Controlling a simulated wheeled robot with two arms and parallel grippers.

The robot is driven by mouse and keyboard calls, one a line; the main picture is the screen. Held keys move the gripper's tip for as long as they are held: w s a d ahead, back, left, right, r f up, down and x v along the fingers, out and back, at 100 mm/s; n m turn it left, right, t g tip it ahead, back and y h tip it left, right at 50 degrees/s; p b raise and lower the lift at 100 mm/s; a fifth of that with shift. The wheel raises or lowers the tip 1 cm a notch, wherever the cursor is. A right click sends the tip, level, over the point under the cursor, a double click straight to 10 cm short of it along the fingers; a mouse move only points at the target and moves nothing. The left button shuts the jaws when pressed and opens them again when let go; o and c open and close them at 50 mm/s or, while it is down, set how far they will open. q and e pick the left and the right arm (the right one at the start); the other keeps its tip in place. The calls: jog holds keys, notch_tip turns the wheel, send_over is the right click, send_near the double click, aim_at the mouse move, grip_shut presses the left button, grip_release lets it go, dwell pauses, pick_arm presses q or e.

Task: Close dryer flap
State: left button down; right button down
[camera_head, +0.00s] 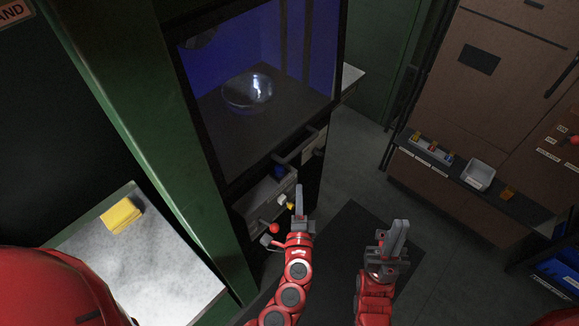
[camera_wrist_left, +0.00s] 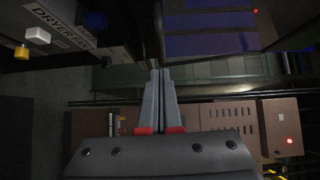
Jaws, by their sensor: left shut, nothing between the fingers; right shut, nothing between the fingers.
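The dryer is a dark cabinet (camera_head: 213,150) with a blue-lit chamber, left of centre in the head view. Its front below the chamber has a grey bar handle (camera_head: 300,146). My right gripper (camera_head: 400,224) is shut and empty, further right, over the floor.
A glass bowl (camera_head: 247,92) sits inside the chamber. Blue (camera_head: 279,171) and red (camera_head: 273,228) knobs are on the dryer front. A table with a yellow item (camera_head: 121,215) stands left. A brown cabinet with a shelf (camera_head: 450,178) stands right. Floor between is clear.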

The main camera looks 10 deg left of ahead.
pick_arm(q)
jog(key=w+a+p, duration=0.2)
jog(key=w+a, duration=0.1)
jog(key=w, duration=0.4)
jog(key=shift+a+p, duration=0.2)
jog(key=shift+p, duration=0.2)
jog(key=shift+w, duration=0.1)
jog(key=shift+m+t, duration=0.4)
jog(key=shift+m, duration=0.1)
jog(key=a+b, duration=0.1)
jog(key=w+a+f+b, duration=0.1)
jog(key=b, duration=0.1)
jog(key=w+a+b, duration=0.1)
jog(key=b, duration=0.1)
jog(key=shift+w+a+f, duration=0.15)
jog(key=shift+w+a, duration=0.1)
jog(key=shift+a, duration=0.15)
jog(key=shift+r, duration=0.3)
